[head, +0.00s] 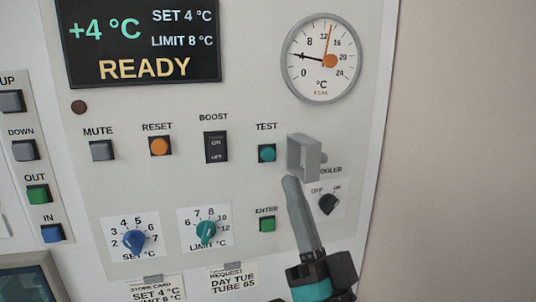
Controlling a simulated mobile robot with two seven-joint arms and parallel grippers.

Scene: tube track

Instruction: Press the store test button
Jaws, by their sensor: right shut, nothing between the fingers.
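The test button (267,153) is a teal square button in a dark frame under the label TEST on the light panel. A grey box-like cover (303,157) stands out from the panel just right of it, and the button face is uncovered. My right gripper (291,182) is shut and empty, coming up from the bottom right. Its fingertips show just below the grey cover, to the lower right of the test button. I cannot tell whether they touch the cover. My left gripper is not in view.
The display (143,40) reads +4 °C and READY. A round gauge (321,58) is at upper right. The boost switch (215,147), orange reset button (160,146) and mute button (101,151) lie left of test. The green enter button (267,224) and cooler knob (329,204) flank my fingers.

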